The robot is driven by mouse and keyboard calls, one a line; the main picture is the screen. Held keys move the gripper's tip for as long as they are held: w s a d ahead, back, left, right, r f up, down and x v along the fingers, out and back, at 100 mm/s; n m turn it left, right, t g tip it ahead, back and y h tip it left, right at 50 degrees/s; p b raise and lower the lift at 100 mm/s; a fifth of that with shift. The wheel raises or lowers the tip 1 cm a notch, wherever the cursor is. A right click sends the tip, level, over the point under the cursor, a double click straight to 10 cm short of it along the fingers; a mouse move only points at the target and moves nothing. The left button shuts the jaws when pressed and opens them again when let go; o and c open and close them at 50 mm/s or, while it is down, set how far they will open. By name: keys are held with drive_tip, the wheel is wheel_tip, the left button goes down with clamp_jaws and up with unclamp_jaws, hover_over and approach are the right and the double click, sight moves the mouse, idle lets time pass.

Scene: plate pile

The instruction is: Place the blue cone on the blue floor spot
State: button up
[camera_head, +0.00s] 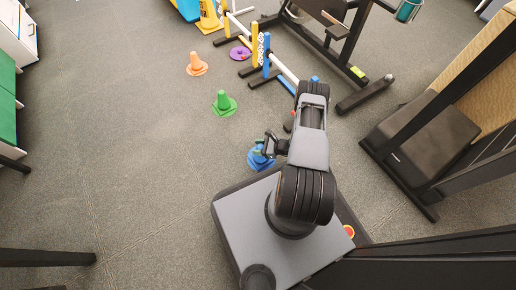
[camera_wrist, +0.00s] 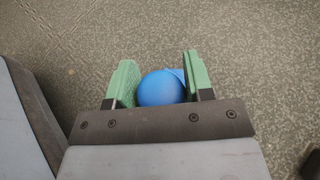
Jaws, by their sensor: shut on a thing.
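My gripper (camera_head: 268,146) is low over the floor beside my base in the head view. It is shut on the blue cone (camera_head: 256,160), partly hidden by the fingers. In the wrist view the rounded blue top of the cone (camera_wrist: 162,88) sits between the two green fingertips (camera_wrist: 160,82). A sliver of blue shows behind it at the right finger. I cannot tell the blue floor spot apart from the cone's base, nor whether the cone touches the floor.
A green cone (camera_head: 223,102) and an orange cone (camera_head: 196,66) stand farther off on the grey floor. A purple piece (camera_head: 240,54) lies near the hurdle bars (camera_head: 285,68). A black bench frame (camera_head: 410,155) is at the right. Floor to the left is clear.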

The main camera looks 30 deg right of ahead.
drive_tip(key=o, duration=1.3)
drive_tip(key=shift+c, duration=0.2)
